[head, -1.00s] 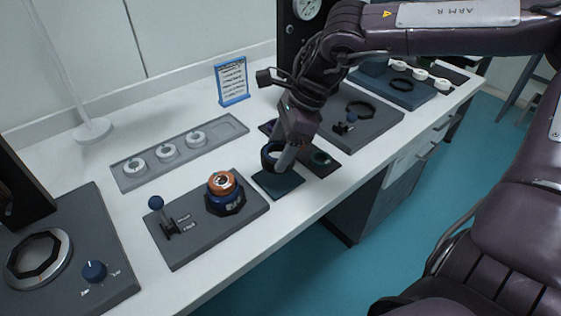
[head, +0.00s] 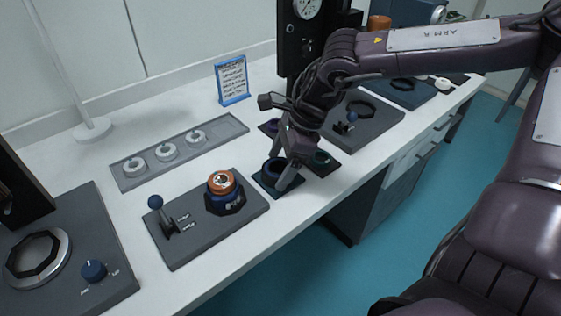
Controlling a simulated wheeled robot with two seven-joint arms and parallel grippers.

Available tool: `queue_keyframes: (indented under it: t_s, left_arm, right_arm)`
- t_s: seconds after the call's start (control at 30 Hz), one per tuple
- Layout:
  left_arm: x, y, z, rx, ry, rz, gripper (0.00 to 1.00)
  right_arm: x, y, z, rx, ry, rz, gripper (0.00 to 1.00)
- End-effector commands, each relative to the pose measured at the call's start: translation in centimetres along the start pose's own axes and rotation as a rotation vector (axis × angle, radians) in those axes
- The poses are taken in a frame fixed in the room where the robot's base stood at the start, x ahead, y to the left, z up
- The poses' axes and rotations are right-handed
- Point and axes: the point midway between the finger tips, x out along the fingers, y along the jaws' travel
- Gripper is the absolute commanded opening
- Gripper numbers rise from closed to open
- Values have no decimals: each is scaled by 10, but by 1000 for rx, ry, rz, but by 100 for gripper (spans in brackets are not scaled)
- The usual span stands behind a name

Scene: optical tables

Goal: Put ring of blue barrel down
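My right gripper (head: 281,170) reaches down from the upper right over a dark blue square pad (head: 292,190) near the table's front edge. Its fingers are at a dark blue ring (head: 271,174), one finger in front of the ring's right side. The ring looks held, low at the pad and about level; whether it bears fully on the pad is hard to tell. A blue barrel (head: 226,203) with an orange-brown top (head: 221,182) stands in a dark holder on a grey plate to the left. My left gripper is out of view.
A lever (head: 157,203) stands on the grey plate. Behind is a tray (head: 226,130) with several white-and-grey rings. A blue-framed sign (head: 232,80) stands behind.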

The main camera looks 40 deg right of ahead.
Motion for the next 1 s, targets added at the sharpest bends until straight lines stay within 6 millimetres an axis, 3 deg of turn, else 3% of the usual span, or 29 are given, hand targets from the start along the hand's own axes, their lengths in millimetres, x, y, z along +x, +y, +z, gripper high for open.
queue_keyframes:
  t_s: [0.37, 0.47, 0.63, 1.0]
  left_arm:
    - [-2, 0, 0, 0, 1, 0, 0]
    - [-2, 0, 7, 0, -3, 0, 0]
    - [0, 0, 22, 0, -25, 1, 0]
    - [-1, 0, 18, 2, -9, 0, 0]
  right_arm:
    - [-2, 0, 1, 0, 0, 0, 87]
    - [-7, -1, 2, -1, -1, -2, 87]
    - [-35, -1, 3, -1, -4, -7, 87]
    - [-107, -1, 2, -1, 0, -4, 87]
